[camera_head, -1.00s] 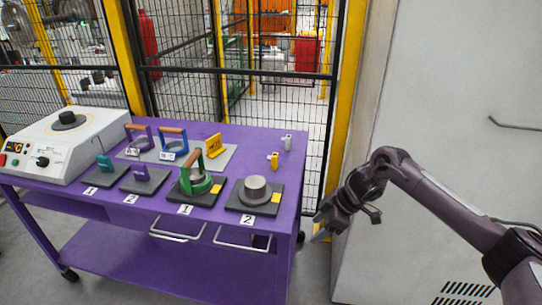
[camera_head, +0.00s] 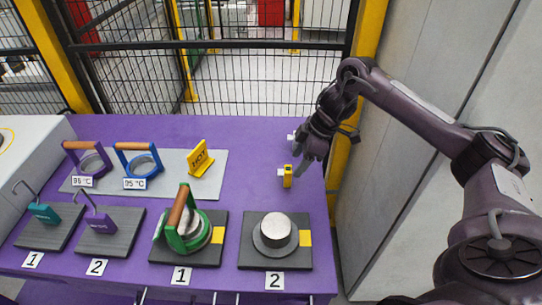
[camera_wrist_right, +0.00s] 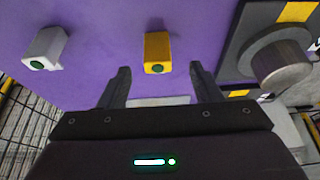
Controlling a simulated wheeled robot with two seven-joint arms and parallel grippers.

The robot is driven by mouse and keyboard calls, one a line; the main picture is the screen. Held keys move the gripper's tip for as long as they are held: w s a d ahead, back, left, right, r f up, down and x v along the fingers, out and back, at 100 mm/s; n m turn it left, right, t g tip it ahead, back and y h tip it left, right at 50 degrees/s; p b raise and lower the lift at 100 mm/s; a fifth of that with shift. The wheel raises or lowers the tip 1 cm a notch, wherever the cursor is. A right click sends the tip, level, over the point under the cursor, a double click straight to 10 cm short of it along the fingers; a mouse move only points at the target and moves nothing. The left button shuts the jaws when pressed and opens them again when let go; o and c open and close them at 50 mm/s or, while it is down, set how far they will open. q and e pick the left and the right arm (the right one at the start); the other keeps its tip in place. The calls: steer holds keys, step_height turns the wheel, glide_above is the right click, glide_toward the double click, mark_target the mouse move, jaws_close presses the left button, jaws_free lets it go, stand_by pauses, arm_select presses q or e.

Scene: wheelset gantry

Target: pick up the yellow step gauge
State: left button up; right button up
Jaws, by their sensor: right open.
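The yellow step gauge (camera_head: 288,176) is a small yellow block standing on the purple table (camera_head: 256,133) near its right edge. It also shows in the right wrist view (camera_wrist_right: 157,53), with a dark green round spot on its face. My right gripper (camera_head: 314,166) is open and empty, just right of and above the yellow gauge in the head view. In the right wrist view the two fingers (camera_wrist_right: 158,75) point toward the yellow gauge, which lies between their lines and beyond the tips. My left gripper is not in view.
A white gauge (camera_wrist_right: 45,48) stands left of the yellow one in the wrist view. A dark plate with a grey cylinder (camera_head: 275,235) lies in front. A yellow HOT sign (camera_head: 201,159) stands to the left. A mesh fence (camera_head: 260,80) rises behind.

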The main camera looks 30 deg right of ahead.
mark_target(291, 168)
steer(key=x, duration=0.2)
steer(key=shift+a+f+b, duration=0.2)
steer(key=shift+f+b, duration=0.05)
steer(key=shift+b, duration=0.15)
steer(key=x, duration=0.3)
steer(key=shift+w+f+p, duration=0.3)
steer(key=shift+p, duration=0.05)
steer(key=shift+w+a+f, duration=0.15)
steer(key=shift+a+f, duration=0.05)
steer(key=shift+f, duration=0.4)
steer(key=shift+c, duration=0.6)
steer(key=c, duration=0.9)
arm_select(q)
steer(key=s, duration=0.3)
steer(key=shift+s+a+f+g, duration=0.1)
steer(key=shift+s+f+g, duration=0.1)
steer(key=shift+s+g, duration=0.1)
arm_select(e)
steer(key=shift+c, duration=0.4)
steer(key=shift+r, duration=0.2)
